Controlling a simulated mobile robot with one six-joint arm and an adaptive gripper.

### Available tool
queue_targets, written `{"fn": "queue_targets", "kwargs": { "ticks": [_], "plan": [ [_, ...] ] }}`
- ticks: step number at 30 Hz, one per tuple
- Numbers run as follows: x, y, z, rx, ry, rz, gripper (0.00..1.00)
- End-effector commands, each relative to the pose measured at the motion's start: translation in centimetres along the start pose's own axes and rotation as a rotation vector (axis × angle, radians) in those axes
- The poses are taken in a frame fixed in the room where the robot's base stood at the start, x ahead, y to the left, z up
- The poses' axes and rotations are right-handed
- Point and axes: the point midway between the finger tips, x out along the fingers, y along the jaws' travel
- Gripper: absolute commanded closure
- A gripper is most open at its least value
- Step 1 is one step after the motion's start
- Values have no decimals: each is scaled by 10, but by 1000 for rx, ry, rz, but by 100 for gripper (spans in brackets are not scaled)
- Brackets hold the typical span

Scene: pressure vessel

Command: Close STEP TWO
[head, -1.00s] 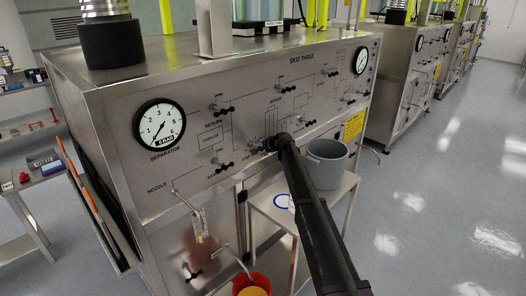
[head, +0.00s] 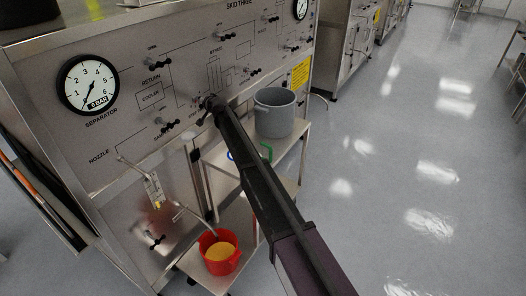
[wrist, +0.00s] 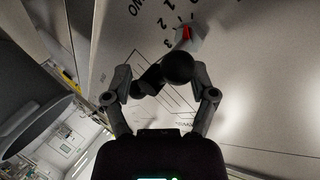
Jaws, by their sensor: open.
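In the wrist view, a pale panel carries a dial with the numbers 1, 2, 3 and lettering ending in "WO". On it is a valve with a black round-ended handle (wrist: 178,67) and a pale hub with a red mark (wrist: 187,34). My gripper (wrist: 167,83) is open, its two fingers on either side of the black handle. I cannot tell whether they touch it. In the head view, my gripper (head: 210,104) is at the SKID THREE panel (head: 185,65), where my arm hides the valve and its label.
A grey bucket (head: 274,114) stands on a steel side shelf, close right of my arm. A red bucket (head: 220,258) with yellow contents is below. Open floor lies right.

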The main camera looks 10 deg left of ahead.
Motion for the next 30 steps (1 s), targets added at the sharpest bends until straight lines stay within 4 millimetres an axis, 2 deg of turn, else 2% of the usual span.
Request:
{"fn": "queue_targets", "kwargs": {
  "ticks": [1,18,30],
  "plan": [
    [0,3,4,-38,25,-5,26],
    [1,2,5,-411,277,-53,26],
    [0,0,4,-537,362,-69,26]
  ]
}}
